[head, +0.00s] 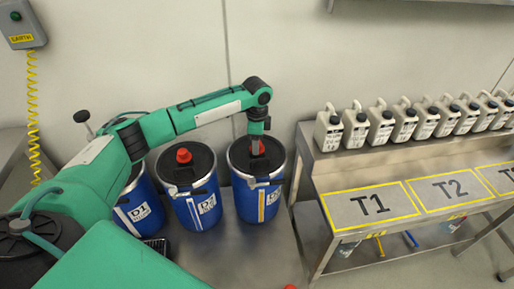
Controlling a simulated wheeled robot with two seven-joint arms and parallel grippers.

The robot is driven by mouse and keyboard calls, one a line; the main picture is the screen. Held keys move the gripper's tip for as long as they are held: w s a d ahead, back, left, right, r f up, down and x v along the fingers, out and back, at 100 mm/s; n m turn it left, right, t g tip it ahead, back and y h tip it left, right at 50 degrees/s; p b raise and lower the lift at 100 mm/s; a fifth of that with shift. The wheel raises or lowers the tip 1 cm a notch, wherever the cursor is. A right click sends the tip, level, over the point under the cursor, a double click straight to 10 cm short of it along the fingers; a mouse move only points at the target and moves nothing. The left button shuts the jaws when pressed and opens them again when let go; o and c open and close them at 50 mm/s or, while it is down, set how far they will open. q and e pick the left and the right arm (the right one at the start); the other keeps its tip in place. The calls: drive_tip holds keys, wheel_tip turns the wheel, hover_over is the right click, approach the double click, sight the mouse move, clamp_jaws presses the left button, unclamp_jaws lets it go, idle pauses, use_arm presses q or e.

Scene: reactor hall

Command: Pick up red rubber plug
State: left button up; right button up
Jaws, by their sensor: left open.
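A red rubber plug (183,155) sits on the black lid of the middle blue drum (206,205), which is marked D2. Another red plug (261,149) shows on the lid of the right blue drum (251,203), partly hidden by my left gripper. My left gripper (255,149) points down over that right drum, with its jaws open at this plug. I cannot tell whether the fingers touch it. My right gripper is not in view.
A left blue drum (139,212), marked D1, stands partly behind my arm. A steel bench (330,180) with areas marked T1 and T2 and a row of white jugs (380,124) stands right. A small red thing (290,287) shows at the bottom edge.

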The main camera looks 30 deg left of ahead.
use_arm(q)
drive_tip(key=c, duration=1)
drive_tip(key=shift+r, duration=0.1)
drive_tip(key=shift+c, duration=0.2)
